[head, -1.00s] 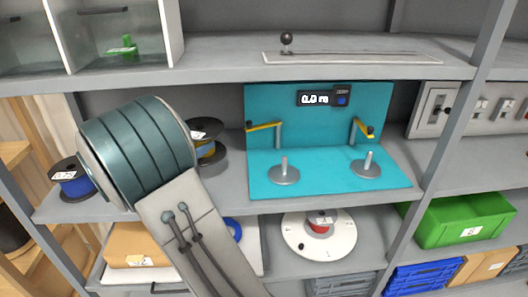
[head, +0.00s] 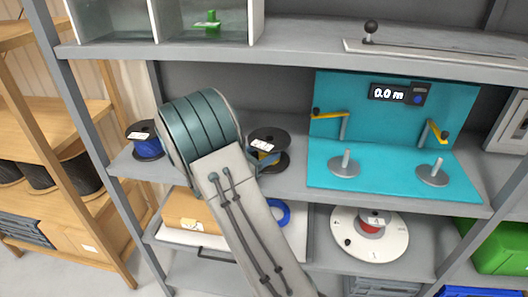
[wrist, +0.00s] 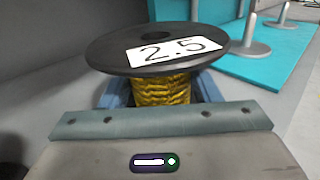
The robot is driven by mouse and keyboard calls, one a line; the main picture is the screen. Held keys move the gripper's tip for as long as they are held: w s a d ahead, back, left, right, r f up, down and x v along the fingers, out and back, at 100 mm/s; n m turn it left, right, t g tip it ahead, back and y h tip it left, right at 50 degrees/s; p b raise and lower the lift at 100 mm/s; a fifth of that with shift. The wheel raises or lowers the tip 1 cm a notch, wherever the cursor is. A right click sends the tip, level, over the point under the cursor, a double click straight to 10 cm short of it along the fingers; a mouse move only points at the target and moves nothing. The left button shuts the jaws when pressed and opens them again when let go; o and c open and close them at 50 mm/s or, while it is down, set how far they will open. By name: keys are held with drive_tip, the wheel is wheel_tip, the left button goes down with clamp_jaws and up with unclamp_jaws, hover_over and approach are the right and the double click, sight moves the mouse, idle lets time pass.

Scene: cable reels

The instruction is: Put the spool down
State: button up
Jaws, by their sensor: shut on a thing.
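The spool (wrist: 160,88), with black flanges, yellow wire and a white "2.5" label, is upright in the wrist view. My gripper (wrist: 162,96) has its blue fingers on both sides of the wire, under the top flange, and is shut on it. In the head view the spool (head: 268,137) is at the middle shelf (head: 300,181), left of the teal station (head: 394,188). My arm hides part of it. I cannot tell whether its lower flange touches the shelf.
A blue-wire spool (head: 148,147) stands at the shelf's left end. The teal station has two posts on round bases and a display (head: 397,94) reading 0.0 m. The upper shelf (head: 300,40) is overhead. Below are a cardboard box (head: 191,209) and a white turntable (head: 395,243).

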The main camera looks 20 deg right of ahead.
drive_tip(key=shift+f, duration=0.15)
drive_tip(key=o, duration=1.5)
